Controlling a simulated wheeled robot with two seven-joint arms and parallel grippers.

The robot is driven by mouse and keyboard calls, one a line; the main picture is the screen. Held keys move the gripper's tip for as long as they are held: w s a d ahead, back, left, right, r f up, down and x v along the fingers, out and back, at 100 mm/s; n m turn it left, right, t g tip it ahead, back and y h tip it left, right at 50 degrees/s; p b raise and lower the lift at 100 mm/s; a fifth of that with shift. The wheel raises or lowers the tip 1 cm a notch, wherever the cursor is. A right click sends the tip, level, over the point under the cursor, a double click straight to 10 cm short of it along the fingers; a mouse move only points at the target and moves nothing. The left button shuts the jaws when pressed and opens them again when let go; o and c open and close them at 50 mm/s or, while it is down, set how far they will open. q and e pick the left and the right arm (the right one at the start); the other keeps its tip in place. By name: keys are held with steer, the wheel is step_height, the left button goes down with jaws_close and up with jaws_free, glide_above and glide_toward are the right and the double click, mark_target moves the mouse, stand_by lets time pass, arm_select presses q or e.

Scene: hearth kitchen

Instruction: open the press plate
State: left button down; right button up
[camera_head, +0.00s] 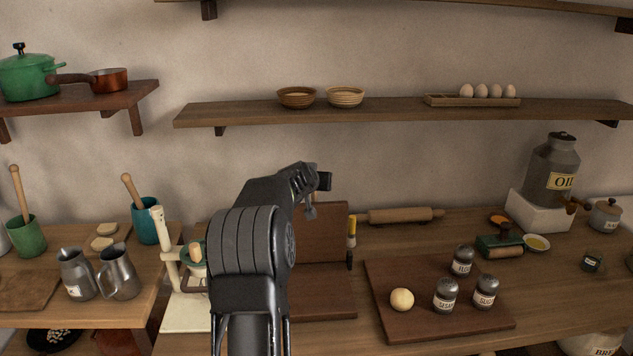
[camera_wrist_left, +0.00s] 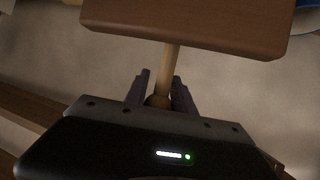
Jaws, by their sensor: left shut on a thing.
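The press plate (camera_head: 328,240) is a brown wooden board, standing about upright at the back of its wooden base (camera_head: 325,306) on the counter. My arm hides the left part of both. My left gripper (camera_head: 311,205) is above the plate's top edge. In the left wrist view, the gripper (camera_wrist_left: 160,88) is shut on a light wooden handle (camera_wrist_left: 169,62) that joins the edge of the plate (camera_wrist_left: 185,22). My right gripper is not in view.
A rolling pin (camera_head: 402,216) lies behind and right of the press. A dark board (camera_head: 385,275) with a dough ball (camera_head: 402,300) and shakers (camera_head: 445,296) is to the right. A cream stand (camera_head: 170,265) is left. A shelf (camera_head: 400,112) runs above.

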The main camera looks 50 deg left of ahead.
arm_select(q)
steer(key=shift+d+f, duration=0.2)
steer(key=shift+f, duration=0.55)
steer(key=c, duration=1.4)
jaws_free()
steer(key=shift+c, duration=0.2)
steer(key=shift+o, duration=0.9)
steer(key=shift+w+a, duration=0.15)
steer(key=shift+o, duration=1)
steer(key=shift+r, duration=0.2)
steer(key=shift+r, duration=0.1)
